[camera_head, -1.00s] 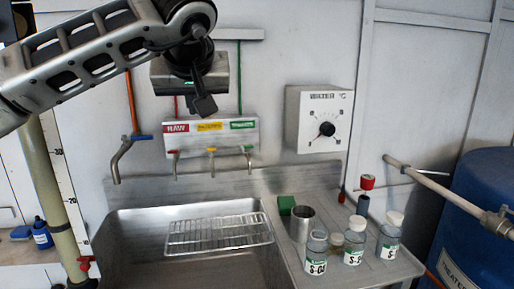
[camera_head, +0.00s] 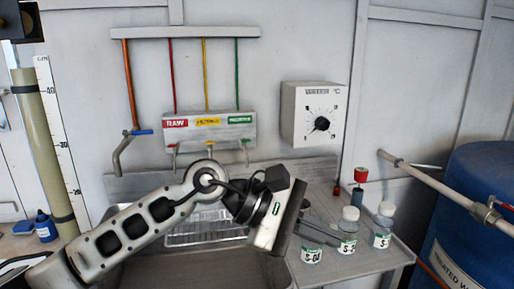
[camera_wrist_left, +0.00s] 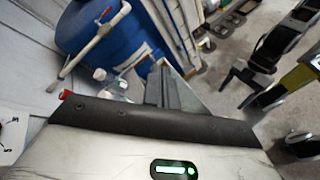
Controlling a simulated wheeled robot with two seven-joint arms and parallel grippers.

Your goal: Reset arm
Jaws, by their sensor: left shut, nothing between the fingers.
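My left arm comes in from the lower left in the head view, over the sink. My left gripper (camera_head: 334,239) points right, its fingers shut and empty, in front of the labelled sample bottles. In the left wrist view the closed fingers (camera_wrist_left: 163,82) stick out past the dark edge of the gripper body. A bottle labelled S-G (camera_head: 311,252) is partly hidden by the fingers; I cannot tell whether they touch it. Two more bottles, the middle one (camera_head: 348,228) and the right one (camera_head: 382,226), stand upright beside it.
The steel sink (camera_head: 190,270) with a wire rack (camera_head: 190,236) lies under my arm. Small taps hang below the RAW label panel (camera_head: 209,125). A dial box (camera_head: 314,115) is on the wall. A blue barrel (camera_head: 475,215) and a pipe (camera_head: 435,185) stand at the right.

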